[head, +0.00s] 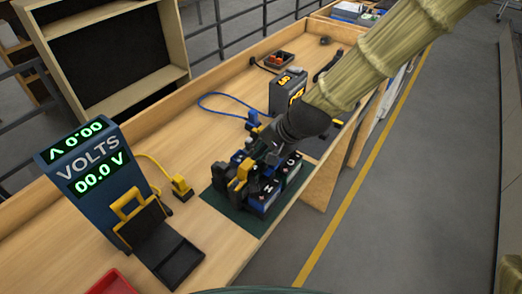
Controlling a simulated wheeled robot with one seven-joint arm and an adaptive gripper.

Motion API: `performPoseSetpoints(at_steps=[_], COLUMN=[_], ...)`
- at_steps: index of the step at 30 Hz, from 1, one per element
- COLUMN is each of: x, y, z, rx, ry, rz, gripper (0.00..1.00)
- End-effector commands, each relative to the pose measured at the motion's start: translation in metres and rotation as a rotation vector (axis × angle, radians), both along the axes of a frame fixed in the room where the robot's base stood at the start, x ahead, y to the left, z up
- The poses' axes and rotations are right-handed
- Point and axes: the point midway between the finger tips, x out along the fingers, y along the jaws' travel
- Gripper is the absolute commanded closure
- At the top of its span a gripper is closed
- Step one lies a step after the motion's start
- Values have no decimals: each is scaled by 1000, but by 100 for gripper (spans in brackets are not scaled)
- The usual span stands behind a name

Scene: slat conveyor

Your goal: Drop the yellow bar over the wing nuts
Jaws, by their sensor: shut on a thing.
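My gripper (247,166) is low over the dark green mat (245,219) at the bench's front edge. It is shut on the yellow bar (239,174), of which only a short end shows beside the dark fingers. Below and around it stand dark blue and black battery blocks (265,191) with white marks. The wing nuts are too small or hidden behind the gripper to make out. I cannot tell whether the bar touches the blocks.
A blue volts meter (95,158) reading 00.0 stands left. A black stand with a yellow handle (128,206) is before it. A yellow clamp (181,188), a blue clamp (252,119) and a dark case (287,92) lie around. A red tray (111,284) is at the near left.

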Motion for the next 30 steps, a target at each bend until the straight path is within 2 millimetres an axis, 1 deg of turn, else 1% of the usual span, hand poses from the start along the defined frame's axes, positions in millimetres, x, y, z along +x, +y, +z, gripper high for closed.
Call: performPoseSetpoints(at_steps=[11, 12, 16, 25, 30], x=[0, 0, 0, -1, -3], y=[0, 0, 0, -1, -4], z=[-8, -8, -7, -8, -2], rx=[0, 0, 0, 0, 0], ry=[0, 0, 0, 2, 1], rz=[0, 0, 0, 0, -1], gripper=[100, 86, 63, 63, 63])
